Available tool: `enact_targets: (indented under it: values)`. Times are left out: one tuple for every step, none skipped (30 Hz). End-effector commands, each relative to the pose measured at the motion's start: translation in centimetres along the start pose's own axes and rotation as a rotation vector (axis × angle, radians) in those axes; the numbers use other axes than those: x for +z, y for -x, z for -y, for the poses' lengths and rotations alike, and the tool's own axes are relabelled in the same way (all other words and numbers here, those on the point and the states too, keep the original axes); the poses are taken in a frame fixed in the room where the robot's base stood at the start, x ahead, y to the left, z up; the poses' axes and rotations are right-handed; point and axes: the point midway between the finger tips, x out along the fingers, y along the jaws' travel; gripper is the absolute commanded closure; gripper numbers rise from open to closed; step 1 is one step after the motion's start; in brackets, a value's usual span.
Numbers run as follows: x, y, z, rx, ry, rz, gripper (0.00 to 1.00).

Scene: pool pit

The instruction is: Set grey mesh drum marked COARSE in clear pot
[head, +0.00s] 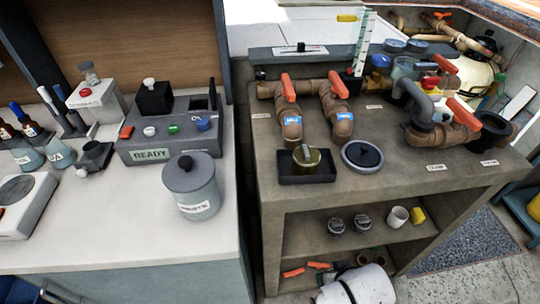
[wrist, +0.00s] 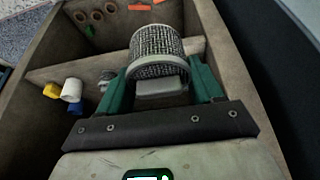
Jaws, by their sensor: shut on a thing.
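A grey mesh drum (wrist: 158,42) with a pale rim sits between the green fingers of my gripper (wrist: 158,80) in the wrist view. My gripper is shut on it. No COARSE mark can be read on it, and I cannot tell whether it touches the shelf. In the head view two small grey drums (head: 336,227) show on the bench shelf; their marks are too small to read. On the bench top, what looks like the clear pot (head: 305,158), with a yellowish tint, stands in a black tray (head: 305,178). The fingers are not visible in the head view.
Brown pipes with orange handles (head: 288,88) stand behind. A white cup (head: 397,217) and a yellow block (head: 417,215) share the shelf. The shelf walls and bench top closely bound the space.

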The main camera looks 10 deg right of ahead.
Motion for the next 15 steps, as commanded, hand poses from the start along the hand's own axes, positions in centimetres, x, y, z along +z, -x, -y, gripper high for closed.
enact_targets:
  values:
    - [-2.7,1.8,0.0,-0.002,-0.002,-0.013,0.64]
    - [-3.9,2.6,0.1,-0.002,-0.002,-0.014,0.64]
    - [-5.3,3.7,0.1,-0.003,-0.002,-0.012,0.64]
    - [-6.4,4.5,0.1,-0.004,-0.001,-0.012,0.64]
    - [-7.2,5.2,0.1,-0.005,0.0,-0.011,0.64]
    - [-8.3,6.1,0.1,-0.006,0.002,-0.01,0.64]
    - [-8.9,6.7,0.1,-0.008,0.003,-0.008,0.64]
    - [-9.6,7.3,0.1,-0.009,0.003,-0.008,0.64]
    - [-10.2,7.9,0.1,-0.01,0.004,-0.006,0.64]
    - [-10.7,8.4,0.1,-0.01,0.005,-0.005,0.64]
    - [-11.0,8.7,0.1,-0.011,0.005,-0.005,0.64]
    - [-11.3,9.1,0.1,-0.011,0.006,-0.003,0.64]
    - [-11.5,9.2,0.1,-0.012,0.006,-0.002,0.64]
    - [-11.5,9.2,0.1,-0.012,0.007,0.0,0.64]
    - [-11.2,8.8,0.1,-0.011,0.007,0.003,0.64]
